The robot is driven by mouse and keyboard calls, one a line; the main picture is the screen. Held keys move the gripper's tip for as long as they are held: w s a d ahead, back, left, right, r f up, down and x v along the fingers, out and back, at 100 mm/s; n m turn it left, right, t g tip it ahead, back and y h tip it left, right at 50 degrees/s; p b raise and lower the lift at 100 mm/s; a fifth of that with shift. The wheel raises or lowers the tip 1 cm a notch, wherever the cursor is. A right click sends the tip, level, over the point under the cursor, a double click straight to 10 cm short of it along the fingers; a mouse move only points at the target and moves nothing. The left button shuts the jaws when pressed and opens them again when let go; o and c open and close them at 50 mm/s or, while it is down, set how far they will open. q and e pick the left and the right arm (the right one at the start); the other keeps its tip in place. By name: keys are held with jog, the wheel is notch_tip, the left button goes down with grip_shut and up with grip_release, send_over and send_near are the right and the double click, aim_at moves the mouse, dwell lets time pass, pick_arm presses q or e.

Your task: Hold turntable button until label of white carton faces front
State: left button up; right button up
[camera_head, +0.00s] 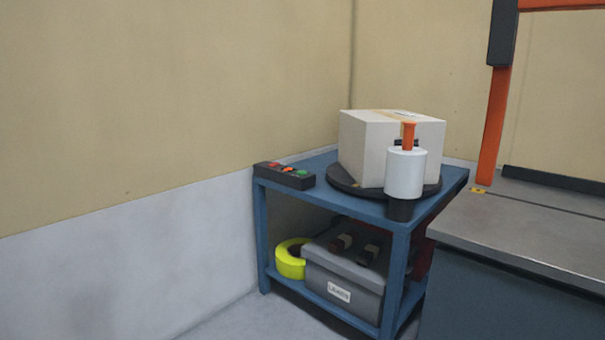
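The white carton (363,146) sits on a dark round turntable (345,184) on top of a blue cart. A tan tape strip runs over its top, and a small pale patch with dark marks shows near the top's far edge. No label shows on the left side face. The other visible side is partly hidden by a white roll, so I cannot tell whether a label is behind it. A dark button box (285,176) with red and green buttons lies at the cart's left corner. Neither of my grippers is in view.
The white roll (405,174) with an orange handle stands at the cart's front corner. The blue cart (330,199) holds a grey lidded box (330,270) and a yellow tape roll (288,262) below. A grey bench (520,228) with an orange post (493,125) is at right.

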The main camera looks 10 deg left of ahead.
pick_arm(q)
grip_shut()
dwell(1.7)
